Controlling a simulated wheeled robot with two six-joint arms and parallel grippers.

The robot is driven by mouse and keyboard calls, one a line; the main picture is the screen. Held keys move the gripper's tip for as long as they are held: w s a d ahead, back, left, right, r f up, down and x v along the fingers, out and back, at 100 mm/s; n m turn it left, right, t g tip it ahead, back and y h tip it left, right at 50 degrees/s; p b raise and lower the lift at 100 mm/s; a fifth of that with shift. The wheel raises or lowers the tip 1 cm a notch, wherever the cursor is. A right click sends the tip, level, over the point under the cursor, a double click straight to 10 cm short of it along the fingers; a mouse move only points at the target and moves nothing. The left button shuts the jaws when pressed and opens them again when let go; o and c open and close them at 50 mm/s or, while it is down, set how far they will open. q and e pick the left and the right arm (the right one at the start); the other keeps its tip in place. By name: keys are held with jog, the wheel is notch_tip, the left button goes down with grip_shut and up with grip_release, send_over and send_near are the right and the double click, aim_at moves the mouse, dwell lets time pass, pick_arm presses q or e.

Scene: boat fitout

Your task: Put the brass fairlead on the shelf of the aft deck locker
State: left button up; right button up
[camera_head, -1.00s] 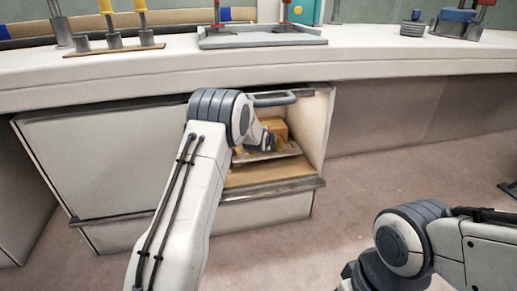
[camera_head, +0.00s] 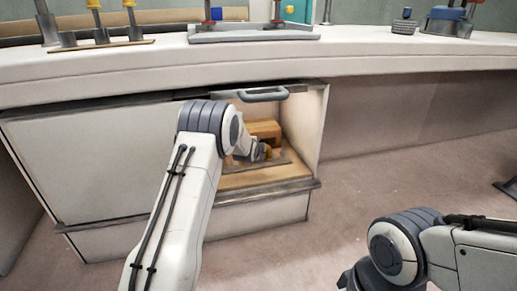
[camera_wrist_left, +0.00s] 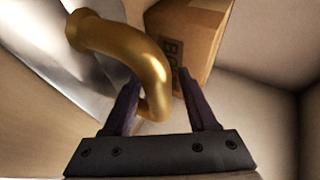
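The brass fairlead (camera_wrist_left: 125,50) is a curved golden tube with a flared end. In the left wrist view its lower end lies between the two dark fingers of my left gripper (camera_wrist_left: 157,90). It overlaps the left finger, with a narrow gap towards the right one; I cannot tell whether they grip it. In the head view a bit of brass (camera_head: 267,150) shows at my left gripper (camera_head: 258,152), inside the open locker (camera_head: 312,135), above its wooden shelf (camera_head: 240,180). My right gripper is out of view; only that arm shows at lower right.
A cardboard box (camera_wrist_left: 188,40) stands inside the locker, close to the fairlead; it also shows in the head view (camera_head: 265,131). A shiny metal plate (camera_wrist_left: 60,75) lies at left. The locker's handle (camera_head: 263,95) is above the opening. The counter (camera_head: 380,55) overhangs above.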

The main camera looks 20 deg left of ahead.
pick_arm(q)
jog(key=shift+s+d+r+p, duration=0.1)
jog(key=shift+s+r+p, duration=0.25)
jog(key=shift+r+p, duration=0.1)
jog(key=p+v, duration=0.6)
jog(key=v, duration=0.4)
jog(key=s+d+r+n+g+h, duration=0.2)
jog(key=s+d+r+g, duration=0.1)
jog(key=s+d, duration=0.7)
jog(key=s+d+r+n+g+h, duration=0.1)
jog(key=s+d+r+g, duration=0.15)
jog(key=s+d, duration=0.8)
jog(key=s+d+r+n+g, duration=0.1)
jog(key=s+n+g, duration=0.2)
jog(key=s, duration=2.2)
jog(key=g, duration=0.3)
jog(key=shift+s+d+r+n+g+y, duration=0.25)
jog(key=shift+d+n+g+y, duration=0.05)
jog(key=shift+d+g, duration=0.05)
